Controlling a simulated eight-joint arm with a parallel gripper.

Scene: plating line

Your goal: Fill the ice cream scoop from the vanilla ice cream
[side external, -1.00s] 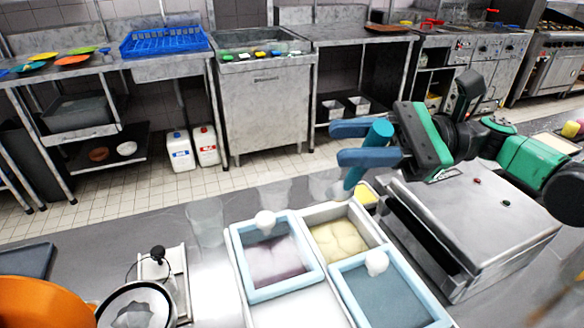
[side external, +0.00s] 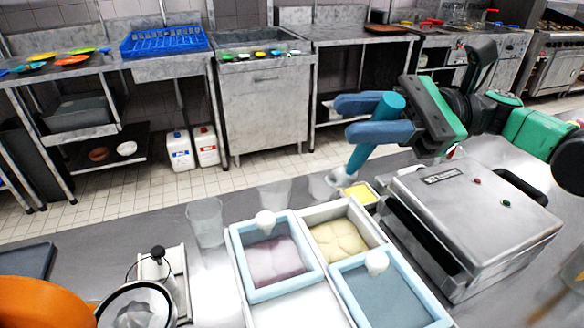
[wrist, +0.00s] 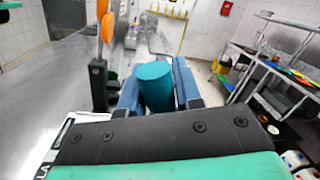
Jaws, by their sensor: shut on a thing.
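The ice cream scoop has a blue-teal handle (side external: 374,140) and a pale bowl end (side external: 341,178). My gripper (side external: 348,118) is shut on the handle and holds it tilted, with the bowl end down. In the wrist view the handle (wrist: 154,86) stands between the two blue fingers. The vanilla ice cream (side external: 338,238), pale yellow with a lumpy top, fills an uncovered bin on the counter. The scoop is in the air, above and behind the vanilla in the side view, apart from it. Whether the bowl holds anything is too small to tell.
A purple ice cream bin (side external: 276,262) with a light blue frame is left of the vanilla. A blue-framed bin (side external: 392,298) is in front right. A steel press machine (side external: 472,215) stands right. Clear cups (side external: 205,222) stand behind. A small yellow container (side external: 360,194) is under the scoop.

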